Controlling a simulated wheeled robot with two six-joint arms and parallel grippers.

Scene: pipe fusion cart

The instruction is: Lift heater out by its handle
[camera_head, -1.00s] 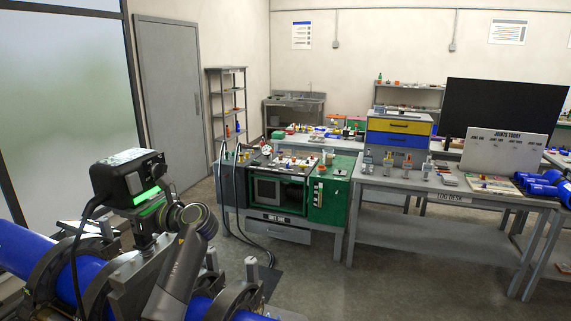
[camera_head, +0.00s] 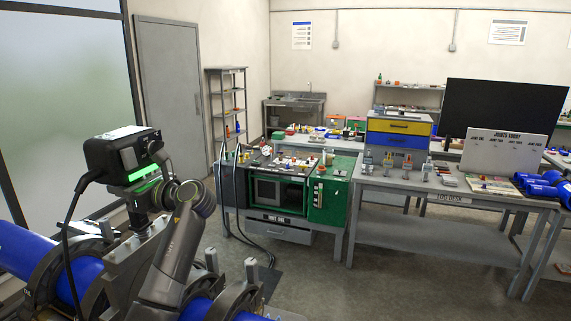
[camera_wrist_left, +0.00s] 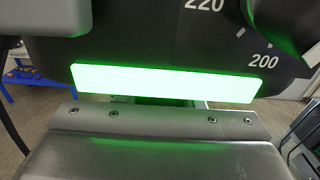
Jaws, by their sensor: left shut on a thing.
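The heater's black head (camera_head: 112,155) with its lit green strip stands above the blue pipe line at the left of the head view. A grey plate-like body (camera_head: 128,258) hangs below it between the clamps. The left wrist view shows the green strip (camera_wrist_left: 165,82) close up, with dial marks 220 and 200 above it. My left gripper (camera_head: 152,163) is shut on the heater's handle; the fingers and handle are largely hidden by the head and my wrist. My right gripper is not in view.
Blue pipe (camera_head: 28,262) runs through dark ring clamps (camera_head: 58,268) on both sides of the heater. A black cable (camera_head: 72,215) hangs from the head. A green-and-grey bench (camera_head: 330,200) and a grey table (camera_head: 440,188) stand farther back, with open floor before them.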

